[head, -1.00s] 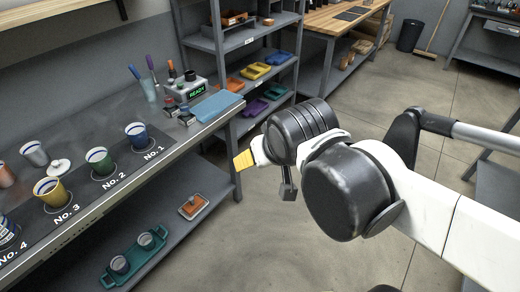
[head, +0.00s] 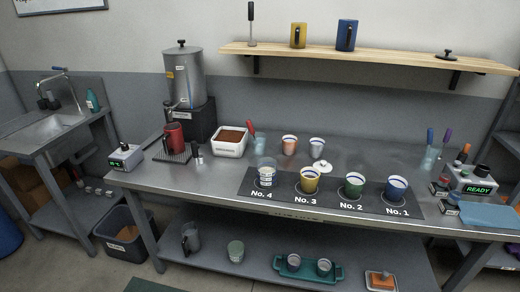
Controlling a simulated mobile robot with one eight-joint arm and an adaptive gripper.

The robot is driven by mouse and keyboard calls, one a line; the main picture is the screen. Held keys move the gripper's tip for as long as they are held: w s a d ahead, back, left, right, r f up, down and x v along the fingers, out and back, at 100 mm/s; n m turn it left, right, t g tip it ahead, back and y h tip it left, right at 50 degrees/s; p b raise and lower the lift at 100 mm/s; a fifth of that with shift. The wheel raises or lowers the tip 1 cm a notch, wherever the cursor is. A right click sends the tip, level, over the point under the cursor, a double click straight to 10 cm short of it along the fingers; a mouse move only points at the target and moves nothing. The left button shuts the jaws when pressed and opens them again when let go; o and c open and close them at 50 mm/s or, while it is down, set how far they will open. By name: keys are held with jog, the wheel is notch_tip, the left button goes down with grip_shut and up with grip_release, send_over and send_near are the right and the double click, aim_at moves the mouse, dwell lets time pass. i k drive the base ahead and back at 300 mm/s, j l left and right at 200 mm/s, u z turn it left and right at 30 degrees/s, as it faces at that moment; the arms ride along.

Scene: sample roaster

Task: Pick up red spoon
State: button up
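A red handle (head: 251,129) sticks up at the right side of a white tub (head: 228,150) of brown grounds on the steel counter. It may be a spoon; its lower end is hidden, so I cannot tell whether it stands in the tub or behind it. Another small reddish handle (head: 465,150) shows by the device reading READY (head: 478,186). A clear cup (head: 430,157) at the right holds a blue-handled tool (head: 430,137) and a purple-handled one (head: 446,137). My gripper is not in view.
A black mat (head: 265,203) carries numbered cups, with a lid (head: 321,167) and two cups behind. A red pitcher (head: 175,137) stands under the steel dispenser (head: 184,75) at left. A wooden shelf (head: 380,56) hangs above. The counter's front left is fairly clear.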

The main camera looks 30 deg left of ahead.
aim_at(249, 126)
jog(key=u, duration=1.3)
